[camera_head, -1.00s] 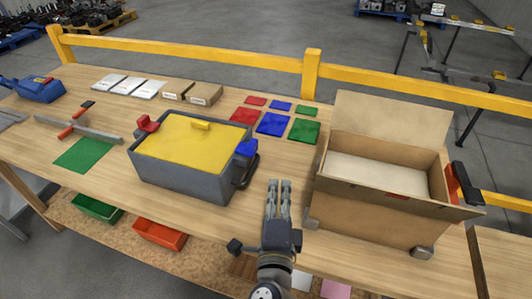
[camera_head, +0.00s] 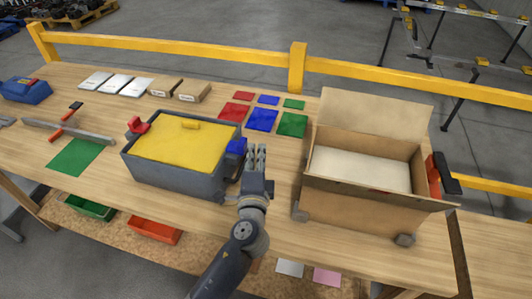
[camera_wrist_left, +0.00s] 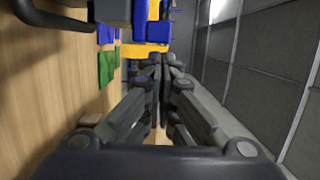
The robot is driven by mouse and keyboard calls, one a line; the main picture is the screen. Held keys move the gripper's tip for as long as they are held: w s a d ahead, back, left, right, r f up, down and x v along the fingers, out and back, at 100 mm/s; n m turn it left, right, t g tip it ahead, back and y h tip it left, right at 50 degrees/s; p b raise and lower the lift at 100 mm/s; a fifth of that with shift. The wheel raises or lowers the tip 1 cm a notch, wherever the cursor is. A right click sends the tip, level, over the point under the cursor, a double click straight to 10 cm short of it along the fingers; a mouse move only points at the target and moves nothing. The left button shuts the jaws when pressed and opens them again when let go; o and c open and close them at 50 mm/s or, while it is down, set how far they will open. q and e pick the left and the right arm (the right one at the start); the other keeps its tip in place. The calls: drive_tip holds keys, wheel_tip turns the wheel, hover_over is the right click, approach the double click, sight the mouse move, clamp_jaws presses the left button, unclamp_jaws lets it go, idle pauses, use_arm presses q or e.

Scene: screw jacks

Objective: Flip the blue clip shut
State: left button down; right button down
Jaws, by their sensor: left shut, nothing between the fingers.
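The blue clip (camera_head: 236,146) sits at the upper right end of the grey box (camera_head: 170,178), sticking out past the rim of its yellow lid (camera_head: 180,143). A red clip (camera_head: 137,126) stands up at the box's left end. My left gripper (camera_head: 255,153) is shut and empty, its fingers just right of the blue clip; I cannot tell whether they touch it. In the left wrist view the shut fingertips (camera_wrist_left: 161,62) show below the blue clip (camera_wrist_left: 140,20). My right gripper is not in view.
A dark handle sticks out of the box's right end, partly behind my gripper. An open cardboard box (camera_head: 355,200) stands to the right. Red, blue and green squares (camera_head: 262,119) lie behind. A yellow rail (camera_head: 170,42) runs along the back.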

sight(242, 149)
use_arm(q)
drive_tip(key=shift+w+a, duration=0.1)
drive_tip(key=shift+a, duration=0.05)
drive_tip(key=shift+w+a, duration=0.3)
drive_tip(key=shift+a, duration=0.6)
drive_tip(key=shift+w+a, duration=0.25)
drive_tip(key=shift+a, duration=0.6)
